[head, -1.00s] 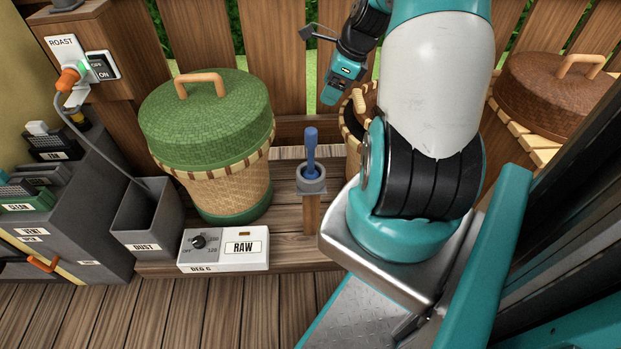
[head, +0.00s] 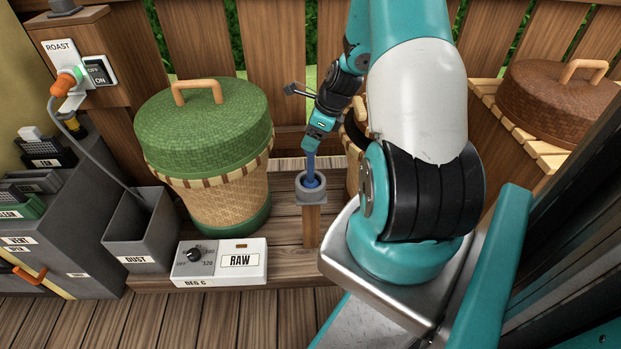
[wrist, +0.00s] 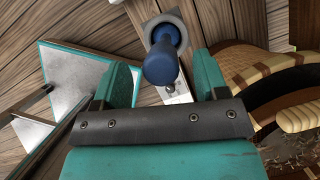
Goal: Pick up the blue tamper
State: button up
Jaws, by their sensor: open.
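The blue tamper (head: 311,166) stands upright in a round grey holder (head: 312,196) on a wooden post. In the head view my gripper (head: 312,148) is at the top of the tamper's handle and hides part of it. In the wrist view the blue tamper (wrist: 162,66) shows between the two teal fingers of my gripper (wrist: 165,78), with a gap on each side. The gripper is open and does not hold the tamper. The grey holder also shows in the wrist view (wrist: 183,32).
A green-lidded basket (head: 205,130) stands left of the holder. A white RAW control box (head: 219,262) and a grey DUST bin (head: 142,230) are in front and left. Another basket (head: 354,170) stands close on the right, partly behind my arm. A brown-lidded basket (head: 555,95) is far right.

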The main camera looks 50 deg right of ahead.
jog(key=x, duration=0.3)
jog(key=shift+f+b, duration=0.25)
jog(key=shift+b, duration=0.15)
grip_shut()
jog(key=shift+r, duration=0.1)
notch_tip(320, 180, up, 20)
jog(key=p, duration=0.5)
jog(key=shift+p, duration=0.35)
